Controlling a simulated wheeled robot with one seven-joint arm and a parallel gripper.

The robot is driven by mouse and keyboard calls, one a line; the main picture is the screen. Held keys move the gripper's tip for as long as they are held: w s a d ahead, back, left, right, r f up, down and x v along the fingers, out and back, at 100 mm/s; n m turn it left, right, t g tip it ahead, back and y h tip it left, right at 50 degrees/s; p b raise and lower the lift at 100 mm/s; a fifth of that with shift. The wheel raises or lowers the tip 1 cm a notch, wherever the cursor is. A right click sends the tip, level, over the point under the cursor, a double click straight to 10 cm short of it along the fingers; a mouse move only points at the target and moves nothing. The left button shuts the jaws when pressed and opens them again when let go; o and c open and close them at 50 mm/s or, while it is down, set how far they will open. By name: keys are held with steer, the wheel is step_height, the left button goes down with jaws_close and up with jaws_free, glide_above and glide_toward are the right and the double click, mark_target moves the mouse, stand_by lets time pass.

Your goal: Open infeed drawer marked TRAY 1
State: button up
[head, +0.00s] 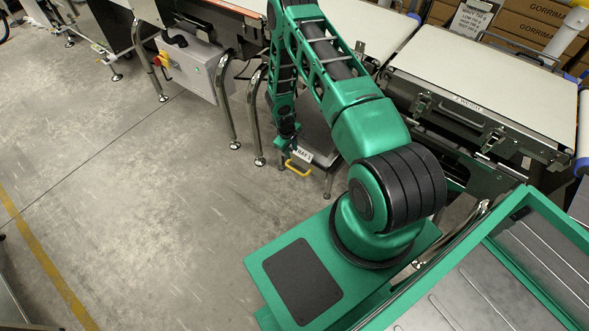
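The infeed drawer front carries a white label (303,154) that appears to read TRAY 1. A yellow bar handle (298,168) sticks out below the label. The drawer is low under the belt frame, partly hidden by my arm, and I cannot tell if it is fully shut. My gripper (286,150) hangs down at the left end of the drawer front, close to the handle. Its fingers are small and dark here, so I cannot tell whether they are open or touch the handle.
Bent metal legs (227,105) stand left of the drawer. A grey control box (190,68) with a red button hangs farther left. A latched, pale-topped unit (490,85) stands right of my arm, with cardboard boxes (535,22) behind. The concrete floor (130,200) at left is clear.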

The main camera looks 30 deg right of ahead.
mark_target(295, 170)
steer(key=f, duration=0.4)
steer(key=d+f, duration=0.1)
steer(key=f, duration=0.9)
steer(key=shift+s+d+f, duration=0.15)
steer(key=shift+s+d, duration=0.15)
jaws_close()
